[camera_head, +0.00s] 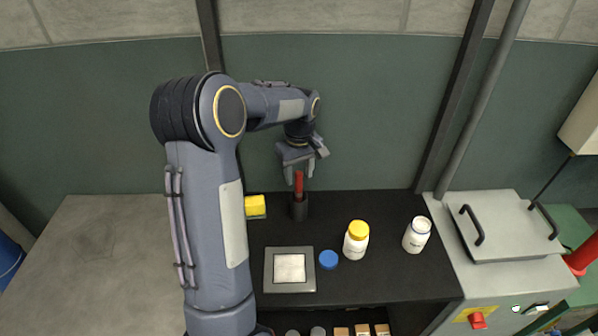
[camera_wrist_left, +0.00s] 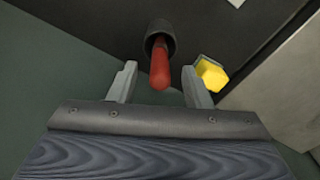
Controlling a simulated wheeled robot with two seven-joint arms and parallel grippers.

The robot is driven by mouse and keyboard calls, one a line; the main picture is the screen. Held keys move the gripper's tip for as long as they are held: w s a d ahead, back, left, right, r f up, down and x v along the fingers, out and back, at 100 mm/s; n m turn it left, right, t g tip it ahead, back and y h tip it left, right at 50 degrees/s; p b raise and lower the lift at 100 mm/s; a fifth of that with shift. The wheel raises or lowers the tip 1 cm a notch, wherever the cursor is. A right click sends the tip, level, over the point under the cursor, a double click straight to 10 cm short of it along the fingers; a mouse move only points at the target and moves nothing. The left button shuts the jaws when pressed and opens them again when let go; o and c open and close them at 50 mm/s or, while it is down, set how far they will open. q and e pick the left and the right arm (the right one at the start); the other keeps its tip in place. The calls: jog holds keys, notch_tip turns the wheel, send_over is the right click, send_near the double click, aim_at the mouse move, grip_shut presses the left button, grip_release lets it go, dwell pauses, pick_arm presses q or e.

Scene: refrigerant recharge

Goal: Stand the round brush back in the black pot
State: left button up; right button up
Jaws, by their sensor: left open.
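The black pot (camera_head: 299,208) stands at the back of the black bench top, right of the yellow sponge. The round brush (camera_head: 298,184) stands in it with its red handle pointing up. My left gripper (camera_head: 299,176) is above the pot, open, with its fingers to either side of the handle's top. In the left wrist view the red handle (camera_wrist_left: 160,68) points toward me between the open fingertips (camera_wrist_left: 158,80), apart from both. The pot's dark rim (camera_wrist_left: 161,31) shows around it. The brush's lower end is hidden inside the pot. My right gripper is not in view.
A yellow sponge (camera_head: 255,206) is left of the pot; it also shows in the left wrist view (camera_wrist_left: 211,75). A yellow-capped bottle (camera_head: 356,240), blue lid (camera_head: 328,259), open white bottle (camera_head: 416,235) and square plate (camera_head: 290,287) stand in front. A lidded grey unit (camera_head: 505,235) is at right.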

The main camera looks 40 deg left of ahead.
pick_arm(q)
notch_tip(320, 180, up, 7)
jog(key=shift+r, duration=0.4)
dwell(0.9)
jog(key=shift+s+d+r, duration=0.1)
jog(key=shift+s+d, duration=0.05)
jog(key=s+d+r+m+t+h, duration=0.35)
jog(key=s+d+m, duration=0.35)
jog(key=s+d, duration=0.55)
jog(key=s+d+f+m+t, duration=0.1)
jog(key=s+d+f+m, duration=0.1)
jog(key=s, duration=0.3)
jog(key=s+d+f+m+t, duration=0.1)
jog(key=s+d+f+m, duration=0.1)
jog(key=s+d, duration=0.2)
jog(key=shift+s+d+f+m, duration=0.2)
jog(key=shift+s+f+m, duration=0.15)
jog(key=shift+s, duration=0.7)
jog(key=shift+f+h, duration=0.1)
jog(key=shift+h, duration=0.15)
